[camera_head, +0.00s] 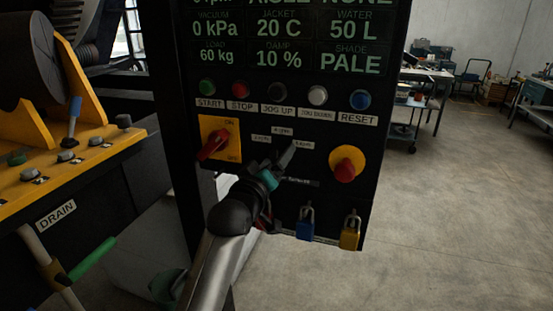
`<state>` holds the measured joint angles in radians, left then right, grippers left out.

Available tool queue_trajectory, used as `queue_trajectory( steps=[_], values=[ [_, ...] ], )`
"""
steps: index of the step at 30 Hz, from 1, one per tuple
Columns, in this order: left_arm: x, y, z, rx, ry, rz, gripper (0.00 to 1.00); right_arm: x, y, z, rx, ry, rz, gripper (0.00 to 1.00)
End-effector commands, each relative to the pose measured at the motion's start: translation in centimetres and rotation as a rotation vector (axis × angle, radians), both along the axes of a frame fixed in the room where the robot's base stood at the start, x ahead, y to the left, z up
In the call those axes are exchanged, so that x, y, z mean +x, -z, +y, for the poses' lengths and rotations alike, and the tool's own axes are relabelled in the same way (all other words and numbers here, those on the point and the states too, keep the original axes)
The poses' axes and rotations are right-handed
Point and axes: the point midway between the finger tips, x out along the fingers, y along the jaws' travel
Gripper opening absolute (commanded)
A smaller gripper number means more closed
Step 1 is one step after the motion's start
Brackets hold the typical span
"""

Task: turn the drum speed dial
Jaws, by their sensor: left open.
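The black control panel (327,218) stands in the middle of the view. Small labels too blurred to read sit in an arc on its lower middle. My left gripper (284,160) is in front of that spot, just below the labels, and it is open. It covers whatever is mounted there, so I cannot tell whether the drum speed dial is behind it or whether the fingers touch anything. My left arm comes up from the bottom of the view. No dial can be clearly read as the drum speed dial. My right gripper is not in view.
A red rotary switch (214,143) is left of the gripper, and a red emergency knob (346,170) is right. A blue padlock (305,225) and a yellow padlock (350,232) hang below. A yellow console (60,165) stands left. Open floor lies right.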

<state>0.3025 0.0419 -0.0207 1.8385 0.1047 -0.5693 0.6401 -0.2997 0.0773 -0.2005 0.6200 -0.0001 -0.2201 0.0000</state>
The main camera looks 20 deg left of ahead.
Motion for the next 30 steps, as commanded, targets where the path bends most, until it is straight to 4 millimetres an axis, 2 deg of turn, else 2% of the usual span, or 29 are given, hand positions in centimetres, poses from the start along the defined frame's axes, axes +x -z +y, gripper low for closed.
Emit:
queue_trajectory(
  steps=[12,30],
  values=[
    [0.50,-0.01,-0.03,0.001,0.000,0.000,0.80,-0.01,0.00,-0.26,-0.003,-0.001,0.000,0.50],
    [0.48,0.01,-0.02,0.000,0.000,0.000,0.13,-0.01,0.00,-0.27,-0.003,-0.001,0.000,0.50]
  ],
)
